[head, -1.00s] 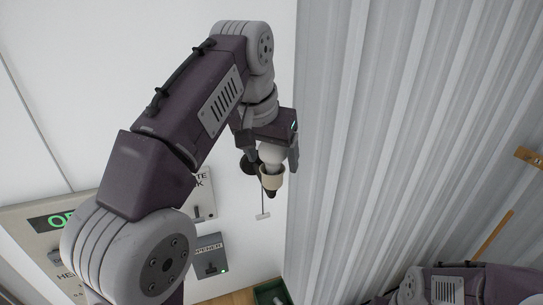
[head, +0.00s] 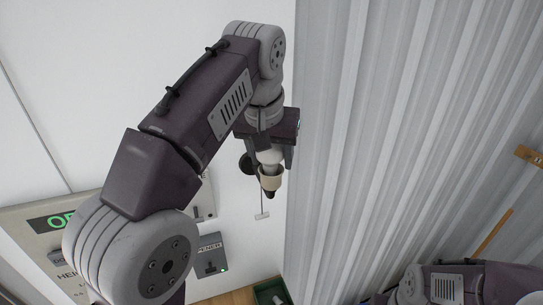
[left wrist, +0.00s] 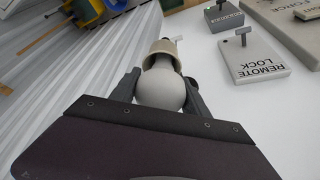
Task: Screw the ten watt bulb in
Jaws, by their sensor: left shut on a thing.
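My left gripper (head: 272,158) is shut on the round white bulb (head: 270,156), with one finger on each side of the glass. In the left wrist view the bulb (left wrist: 161,91) sits between the fingers, and its narrow end meets the open mouth of a cream lamp socket (left wrist: 162,48). The socket (head: 270,180) is also in the head view, on a dark holder by the white wall. The bulb's base is hidden inside the socket rim, so I cannot tell how deep it is. My right gripper is out of view.
A remote lock box (left wrist: 262,60) and an opener switch box (head: 210,258) are on the white wall near the socket. A pull cord handle (head: 262,216) hangs below. Corrugated metal wall (head: 390,130) is to the right. A green bin (head: 262,292) stands low down.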

